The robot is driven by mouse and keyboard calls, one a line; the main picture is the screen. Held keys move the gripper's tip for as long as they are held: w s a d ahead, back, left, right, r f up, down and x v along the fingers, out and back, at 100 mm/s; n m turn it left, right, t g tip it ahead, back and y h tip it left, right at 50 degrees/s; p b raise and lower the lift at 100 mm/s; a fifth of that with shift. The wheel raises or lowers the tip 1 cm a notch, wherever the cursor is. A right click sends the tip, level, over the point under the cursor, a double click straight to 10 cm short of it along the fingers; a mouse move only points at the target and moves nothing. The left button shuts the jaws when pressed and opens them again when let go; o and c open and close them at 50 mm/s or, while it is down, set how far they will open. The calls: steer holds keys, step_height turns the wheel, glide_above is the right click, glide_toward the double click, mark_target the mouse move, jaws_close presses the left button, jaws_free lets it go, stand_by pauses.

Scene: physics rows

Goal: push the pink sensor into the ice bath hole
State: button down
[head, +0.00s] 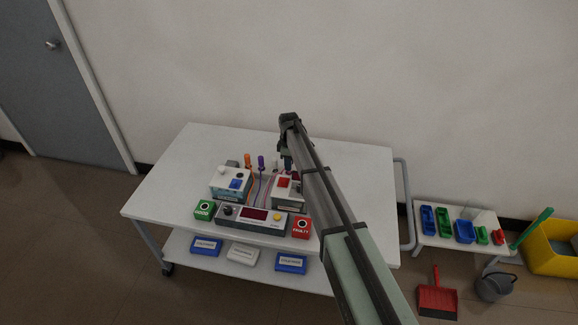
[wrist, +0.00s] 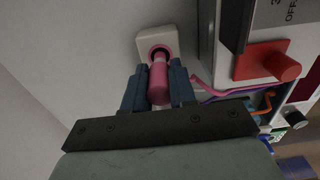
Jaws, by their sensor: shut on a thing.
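My gripper (wrist: 160,88) is shut on the pink sensor (wrist: 159,84), a short pink cylinder, with one blue-grey finger on each side. The sensor's far end is at a pink-ringed dark hole (wrist: 160,54) in a small cream block (wrist: 144,43). It appears lined up with the hole; how deep it sits I cannot tell. In the head view my gripper (head: 287,161) is over the table behind the red-switch box (head: 288,190), and my arm hides the sensor. The frames do not show clearly whether this hole belongs to the ice bath.
A box with a blue switch (head: 230,183) stands at left, with orange (head: 248,161) and purple (head: 261,163) sensors behind it. A display unit (head: 251,217) stands in front, between green (head: 204,210) and red (head: 301,228) bins. The table's back (head: 220,140) is clear.

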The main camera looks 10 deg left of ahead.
step_height(320, 180, up, 9)
steer(key=shift+f, duration=0.2)
stand_by(0.4)
steer(key=shift+s+a+r+n, duration=0.1)
steer(key=shift+s+a+n, duration=0.2)
steer(key=shift+a, duration=0.2)
steer(key=s+a+r+n, duration=0.2)
steer(key=s+a+n, duration=0.35)
steer(key=a, duration=0.35)
steer(key=s+a+r+n, duration=0.2)
steer(key=s+a+n, duration=0.2)
steer(key=a+n, duration=0.3)
step_height(320, 180, down, 6)
steer(key=a+m, duration=0.1)
steer(key=shift+w, duration=0.15)
steer(key=shift+f, duration=2.45)
stand_by(1.9)
